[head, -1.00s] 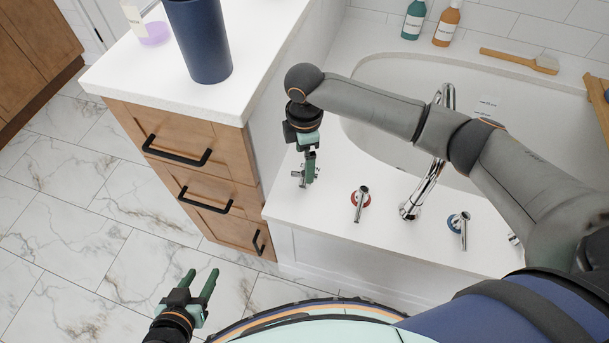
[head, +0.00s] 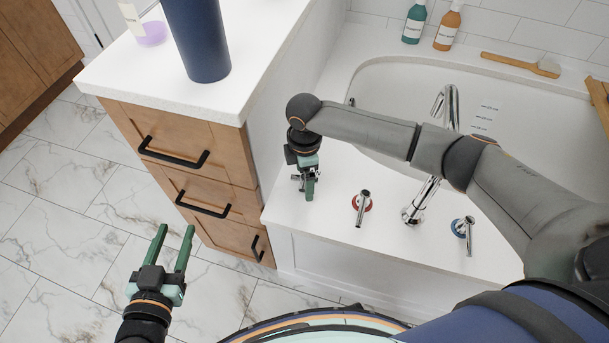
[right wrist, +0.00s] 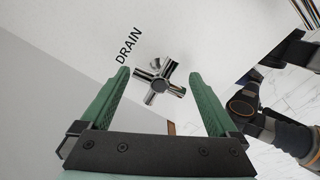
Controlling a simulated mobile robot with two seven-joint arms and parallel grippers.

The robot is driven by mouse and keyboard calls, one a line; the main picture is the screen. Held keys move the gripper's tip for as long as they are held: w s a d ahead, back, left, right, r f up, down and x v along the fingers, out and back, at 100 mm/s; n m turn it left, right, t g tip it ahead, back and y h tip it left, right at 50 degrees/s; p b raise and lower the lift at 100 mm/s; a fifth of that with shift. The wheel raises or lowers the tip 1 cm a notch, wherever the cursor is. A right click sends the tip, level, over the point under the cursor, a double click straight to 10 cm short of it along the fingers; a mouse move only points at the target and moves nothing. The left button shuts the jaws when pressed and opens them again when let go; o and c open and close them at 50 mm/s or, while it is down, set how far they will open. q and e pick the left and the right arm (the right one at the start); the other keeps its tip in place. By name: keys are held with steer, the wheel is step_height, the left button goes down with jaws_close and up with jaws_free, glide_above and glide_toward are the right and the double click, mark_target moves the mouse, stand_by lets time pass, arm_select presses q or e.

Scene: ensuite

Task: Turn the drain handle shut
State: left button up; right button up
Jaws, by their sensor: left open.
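The drain handle is a chrome cross-shaped knob (right wrist: 160,87) beside the printed word DRAIN on the white tub deck. In the right wrist view it lies between the two green fingers of my right gripper (right wrist: 160,73), which are spread apart. I see no clear contact between the fingers and the handle's arms. In the head view my right gripper (head: 308,186) points down at the deck's left end and hides most of the handle (head: 296,178). My left gripper (head: 175,232) is open and empty over the floor, in front of the wooden drawers.
A red-ringed tap handle (head: 362,205), a chrome spout (head: 425,196) and a blue-ringed tap handle (head: 465,230) stand right of the drain handle. The drawer cabinet (head: 190,170) borders the deck on the left. Bottles (head: 448,28) stand at the back.

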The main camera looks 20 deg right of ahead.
steer(key=c, duration=1.3)
steer(key=m+p, duration=0.1)
steer(key=p, duration=0.2)
steer(key=shift+r+p, duration=0.3)
steer(key=shift+p, duration=0.1)
steer(key=shift+o, duration=0.4)
steer(key=shift+m+p, duration=0.3)
steer(key=shift+m, duration=0.1)
arm_select(q)
steer(key=s+f+n+g+y, duration=0.1)
steer(key=s+f+g, duration=0.4)
steer(key=f, duration=0.3)
steer(key=shift+s+d+f, duration=0.35)
steer(key=shift+s, duration=0.45)
arm_select(e)
steer(key=shift+f, duration=0.25)
steer(key=shift+w+d, duration=0.1)
steer(key=shift+d, duration=0.15)
steer(key=o, duration=1.3)
steer(key=shift+a, duration=0.15)
